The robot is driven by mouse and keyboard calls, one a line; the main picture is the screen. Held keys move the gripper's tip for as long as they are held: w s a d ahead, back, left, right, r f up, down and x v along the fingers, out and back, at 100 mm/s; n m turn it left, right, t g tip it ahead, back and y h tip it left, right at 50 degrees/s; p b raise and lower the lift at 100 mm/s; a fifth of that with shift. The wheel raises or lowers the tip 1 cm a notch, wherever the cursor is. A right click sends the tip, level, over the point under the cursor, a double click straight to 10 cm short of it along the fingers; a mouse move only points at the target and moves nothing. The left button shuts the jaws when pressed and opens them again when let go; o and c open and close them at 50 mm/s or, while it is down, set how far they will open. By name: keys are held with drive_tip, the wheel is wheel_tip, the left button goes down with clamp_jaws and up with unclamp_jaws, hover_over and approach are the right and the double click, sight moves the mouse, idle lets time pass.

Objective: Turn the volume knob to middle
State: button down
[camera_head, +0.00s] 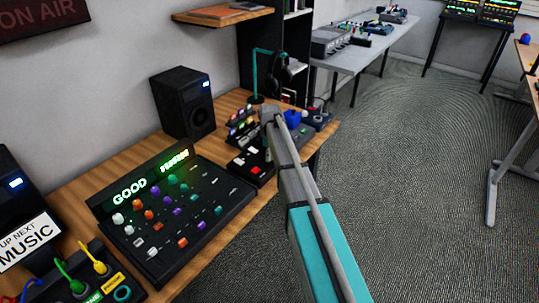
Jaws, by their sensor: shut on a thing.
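My gripper (269,140) is at the far end of the desk, pointing down at a small black control box (240,172) with red and white buttons. It is shut on a small part at the back right of this box. The fingers hide that part, so I cannot make out its shape or setting. No knob in view is readably marked as volume. The mixer (185,222) nearer to me has rows of coloured knobs and a lit display reading "GOOD". My gripper is apart from the mixer.
A black speaker (186,104) stands behind the mixer. Headphones (279,70) hang on a teal stand behind my gripper. A blue box (316,120) is to its right. A cable panel (95,272) is at the lower left. Open carpet lies right of the desk.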

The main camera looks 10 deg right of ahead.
drive_tip(key=shift+m, duration=0.4)
drive_tip(key=m, duration=1.2)
drive_tip(key=shift+m, duration=2.5)
drive_tip(key=shift+c, duration=1.3)
unclamp_jaws()
